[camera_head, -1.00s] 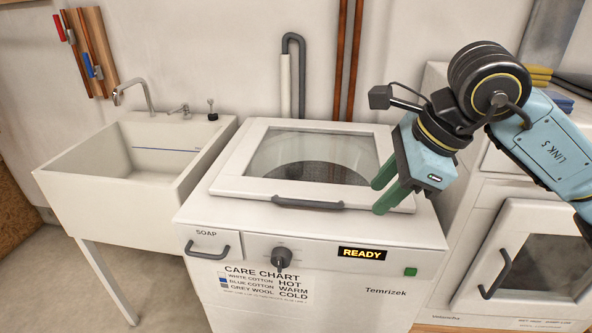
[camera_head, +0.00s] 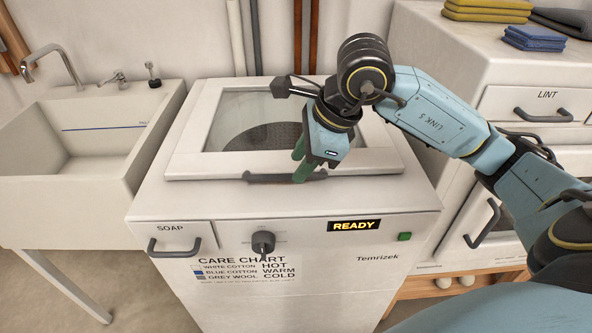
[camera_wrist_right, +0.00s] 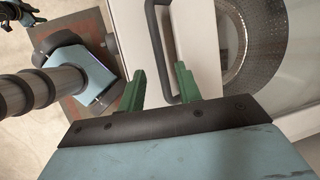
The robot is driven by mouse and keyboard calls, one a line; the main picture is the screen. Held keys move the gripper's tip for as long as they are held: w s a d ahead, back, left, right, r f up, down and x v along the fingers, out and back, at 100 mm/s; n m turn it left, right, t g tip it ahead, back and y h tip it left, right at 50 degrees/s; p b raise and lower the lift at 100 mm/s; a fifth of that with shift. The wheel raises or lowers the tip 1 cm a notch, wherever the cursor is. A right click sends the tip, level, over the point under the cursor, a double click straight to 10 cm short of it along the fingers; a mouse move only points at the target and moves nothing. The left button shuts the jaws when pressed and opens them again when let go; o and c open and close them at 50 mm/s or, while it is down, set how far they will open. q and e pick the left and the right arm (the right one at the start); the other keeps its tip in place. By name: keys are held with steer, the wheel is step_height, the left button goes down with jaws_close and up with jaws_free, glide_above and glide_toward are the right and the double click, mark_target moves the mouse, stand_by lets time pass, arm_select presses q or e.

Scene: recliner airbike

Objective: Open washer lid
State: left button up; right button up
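The washer lid (camera_head: 190,160) is a white frame around a glass window and lies shut on the washer top. Its dark handle (camera_head: 262,178) runs along the front edge. My right gripper (camera_head: 302,168) is at the right part of this handle, pointing down. In the right wrist view its green fingers (camera_wrist_right: 160,72) are spread apart, with the handle bar (camera_wrist_right: 157,40) passing between them, not clamped. Whether a finger touches the bar is unclear. My left gripper is outside the head view; a small part at the top left of the right wrist view seems to be my left arm.
A white sink (camera_head: 95,150) stands left of the washer. The washer front has a soap drawer (camera_head: 185,238), a knob (camera_head: 263,243) and a lit READY display (camera_head: 354,225). A dryer-like cabinet (camera_head: 500,100) with folded cloths (camera_head: 534,38) stands at the right. Pipes run up the wall behind.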

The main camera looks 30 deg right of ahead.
steer(key=shift+x, duration=1.35)
jaws_close()
